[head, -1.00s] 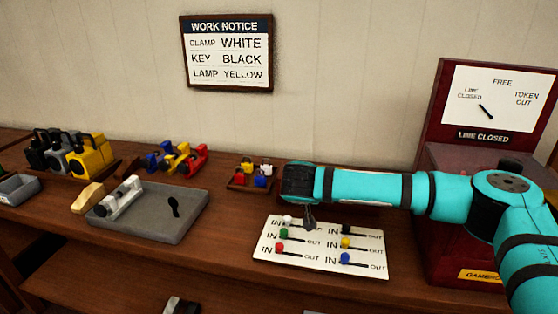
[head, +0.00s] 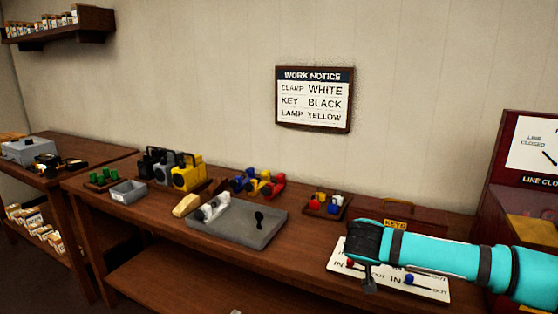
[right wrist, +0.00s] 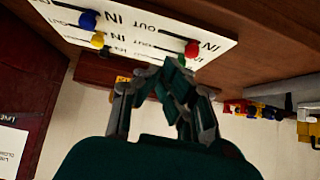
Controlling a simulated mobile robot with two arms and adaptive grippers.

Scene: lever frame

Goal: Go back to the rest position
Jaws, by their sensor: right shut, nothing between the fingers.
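My right gripper (head: 369,280) hangs from the teal arm over the front edge of the white IN/OUT board (head: 435,290). In the right wrist view its fingers (right wrist: 175,65) are together with nothing between them. The board, also in the right wrist view (right wrist: 150,22), carries coloured knobs on slots. A red knob (head: 350,263) and a blue knob (head: 409,279) show beside and below the arm; the arm hides the others. My left gripper is not in view.
A grey tray (head: 225,235) with a white clamp (head: 212,208) and a black key (head: 259,218) lies left of the board. Lamps (head: 187,173), coloured clamps (head: 262,186) and a red cabinet (head: 490,215) stand along the bench. A work notice (head: 314,99) hangs on the wall.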

